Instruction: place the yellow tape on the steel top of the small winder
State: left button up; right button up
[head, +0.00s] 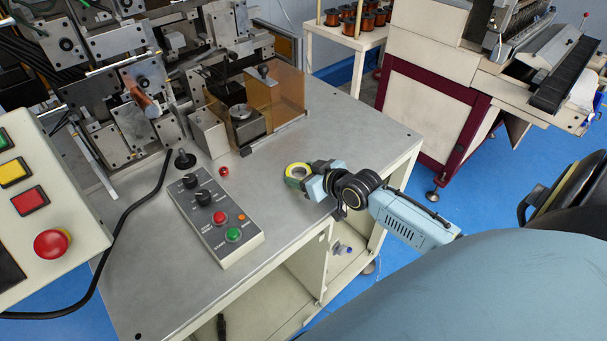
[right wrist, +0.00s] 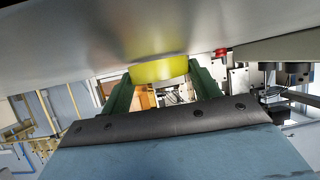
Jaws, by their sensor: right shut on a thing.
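The yellow tape (head: 297,168) is a ring at the right part of the steel top (head: 345,122) of the small winder, near its front right edge. My right gripper (head: 304,175) reaches in from the right and is shut on the tape. In the right wrist view the tape (right wrist: 160,70) sits between the two green fingers, right against or very close to the grey steel surface (right wrist: 100,48). I cannot tell whether it touches the steel. My left gripper is not in view.
A control box (head: 216,219) with knobs and buttons stands left of the tape. A small red knob (head: 224,171) and an amber guard (head: 277,98) are behind it. A button panel (head: 45,190) is at far left. Bare steel lies around the tape.

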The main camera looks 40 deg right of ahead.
jog(key=shift+f, duration=0.1)
jog(key=shift+f, duration=0.1)
jog(key=o, duration=1)
jog(key=shift+c, duration=0.2)
jog(key=shift+s+r, duration=0.1)
jog(key=shift+r, duration=0.1)
jog(key=p+v, duration=0.1)
jog(key=v, duration=1)
jog(key=shift+s+r, duration=0.1)
jog(key=shift+s, duration=0.25)
